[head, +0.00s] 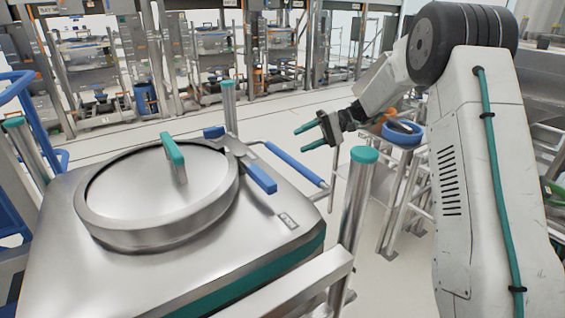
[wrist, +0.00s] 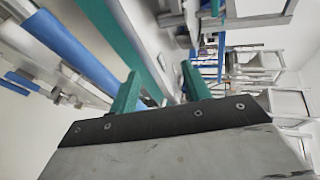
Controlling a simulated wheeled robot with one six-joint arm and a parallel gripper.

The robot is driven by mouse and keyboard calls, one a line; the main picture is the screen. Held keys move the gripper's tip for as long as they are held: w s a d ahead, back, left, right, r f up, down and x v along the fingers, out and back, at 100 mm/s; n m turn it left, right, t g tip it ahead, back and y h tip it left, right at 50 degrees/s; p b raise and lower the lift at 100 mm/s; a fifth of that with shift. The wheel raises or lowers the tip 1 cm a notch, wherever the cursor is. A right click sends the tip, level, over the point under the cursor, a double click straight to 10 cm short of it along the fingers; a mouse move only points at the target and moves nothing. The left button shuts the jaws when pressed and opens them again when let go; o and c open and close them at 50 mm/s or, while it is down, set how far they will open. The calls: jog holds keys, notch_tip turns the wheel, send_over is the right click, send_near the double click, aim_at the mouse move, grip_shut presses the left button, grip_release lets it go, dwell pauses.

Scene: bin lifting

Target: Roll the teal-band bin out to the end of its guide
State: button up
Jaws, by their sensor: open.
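The teal-band bin (head: 280,228) is a steel box with rounded corners in the head view's lower left, with a teal band (head: 262,277) low on its side. Its round lid (head: 125,190) carries a teal handle (head: 174,155). A blue-gripped bar (head: 293,164) sticks out at its far right side. Steel posts with teal caps (head: 364,156) and a steel rail (head: 290,287) stand around it. My gripper (head: 299,138) is open and empty, beyond and above the bar, apart from it. In the wrist view, its teal fingers (wrist: 159,86) are spread, with a blue bar at left (wrist: 65,45).
A blue-rimmed round item (head: 402,132) on a steel stand is right of my gripper. A blue tubular frame (head: 22,90) is at the left edge. Racks with bins (head: 215,60) line the back. Pale floor lies open between them and the bin.

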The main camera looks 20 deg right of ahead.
jog(key=t+y, duration=0.1)
jog(key=y, duration=0.1)
send_near(290, 159)
jog(key=w+a+f, duration=0.1)
jog(key=w+a, duration=0.1)
jog(key=a, duration=0.1)
jog(key=f+x, duration=0.1)
jog(key=x, duration=0.7)
jog(key=shift+a, duration=0.25)
jog(key=shift+c, duration=0.3)
grip_shut()
jog(key=shift+w+d, duration=0.2)
jog(key=shift+d, duration=0.45)
jog(key=shift+w+d, duration=0.15)
jog(key=shift+d, duration=0.45)
jog(key=shift+o, duration=0.3)
grip_release()
jog(key=shift+d, duration=0.15)
jog(key=shift+a, duration=0.3)
jog(key=v, duration=0.7)
jog(key=shift+d, duration=0.45)
